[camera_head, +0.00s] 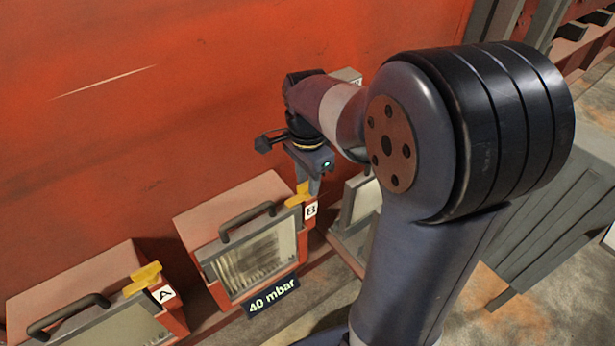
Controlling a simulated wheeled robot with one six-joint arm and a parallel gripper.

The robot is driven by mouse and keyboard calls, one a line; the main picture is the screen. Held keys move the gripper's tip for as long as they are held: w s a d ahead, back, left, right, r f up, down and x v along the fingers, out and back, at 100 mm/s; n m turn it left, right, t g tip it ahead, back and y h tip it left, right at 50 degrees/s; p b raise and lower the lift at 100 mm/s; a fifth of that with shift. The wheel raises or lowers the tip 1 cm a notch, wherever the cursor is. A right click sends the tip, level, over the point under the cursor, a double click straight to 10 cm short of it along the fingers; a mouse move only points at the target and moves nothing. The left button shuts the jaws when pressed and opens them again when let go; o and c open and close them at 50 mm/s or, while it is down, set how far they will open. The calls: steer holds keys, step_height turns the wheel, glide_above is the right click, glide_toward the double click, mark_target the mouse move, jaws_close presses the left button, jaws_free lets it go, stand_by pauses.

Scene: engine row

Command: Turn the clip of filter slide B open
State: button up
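Filter slide B (262,262) is a red box with a grey front frame, a pleated pale filter and a dark handle (247,221) on top. Its yellow clip (298,195) sits at the upper right corner, just left of the white "B" label (310,210). My gripper (314,186) points down right at the clip, at its upper right side. The fingers look close to the clip or touching it; I cannot tell which. Whether the fingers are open or shut is not clear, as they are small and partly overlapped.
Filter slide A (95,330), with its own yellow clip (143,279), stands at lower left. A "40 mbar" sign (273,296) is below slide B. The red wall (150,130) rises behind. Another grey-framed housing (358,200) is partly hidden behind my arm.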

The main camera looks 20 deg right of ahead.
steer(key=shift+c, duration=0.2)
jaws_close()
steer(key=shift+n, duration=0.3)
steer(key=n+p, duration=0.1)
steer(key=n, duration=1)
steer(key=shift+n+p, duration=0.3)
steer(key=shift+p, duration=0.1)
steer(key=n, duration=0.5)
steer(key=shift+n, duration=0.3)
steer(key=shift+o, duration=0.2)
jaws_free()
